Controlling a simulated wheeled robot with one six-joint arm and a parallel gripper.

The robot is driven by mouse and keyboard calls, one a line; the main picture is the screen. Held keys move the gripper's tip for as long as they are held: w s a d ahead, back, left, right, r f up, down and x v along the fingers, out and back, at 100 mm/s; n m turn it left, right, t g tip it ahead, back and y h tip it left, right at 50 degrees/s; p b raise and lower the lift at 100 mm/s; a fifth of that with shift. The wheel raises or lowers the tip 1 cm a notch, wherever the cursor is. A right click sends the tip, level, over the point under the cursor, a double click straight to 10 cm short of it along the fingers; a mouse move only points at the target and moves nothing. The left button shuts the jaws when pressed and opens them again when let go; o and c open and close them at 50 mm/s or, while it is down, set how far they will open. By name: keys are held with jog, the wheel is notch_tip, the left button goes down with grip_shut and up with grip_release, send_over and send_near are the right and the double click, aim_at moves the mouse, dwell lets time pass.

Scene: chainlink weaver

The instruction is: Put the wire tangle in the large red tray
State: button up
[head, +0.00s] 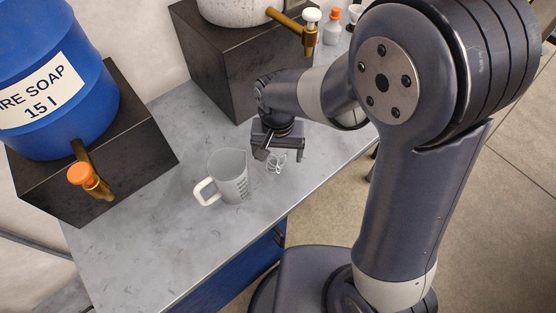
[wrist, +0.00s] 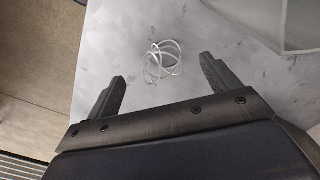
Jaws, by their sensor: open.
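The wire tangle (head: 277,163) is a small loose coil of pale wire lying on the grey counter. In the wrist view the wire tangle (wrist: 163,62) lies ahead of the fingertips, roughly midway between them. My gripper (head: 276,155) is just above the counter beside the tangle, and its fingers are spread and empty. In the wrist view my gripper (wrist: 160,72) shows both fingers well apart, with bare counter between them. I see no large red tray in either view.
A clear measuring jug (head: 230,177) stands just left of the tangle. A blue soap drum (head: 55,75) on a dark block (head: 130,150) is at left, its orange-capped tap (head: 90,181) jutting out. Another dark block (head: 215,70) stands behind. The front counter (head: 150,255) is clear.

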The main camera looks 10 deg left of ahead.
aim_at(278, 159)
jog(key=shift+w+f, duration=0.1)
jog(key=shift+f, duration=1.55)
jog(key=shift+c, duration=0.4)
jog(key=c, duration=1.1)
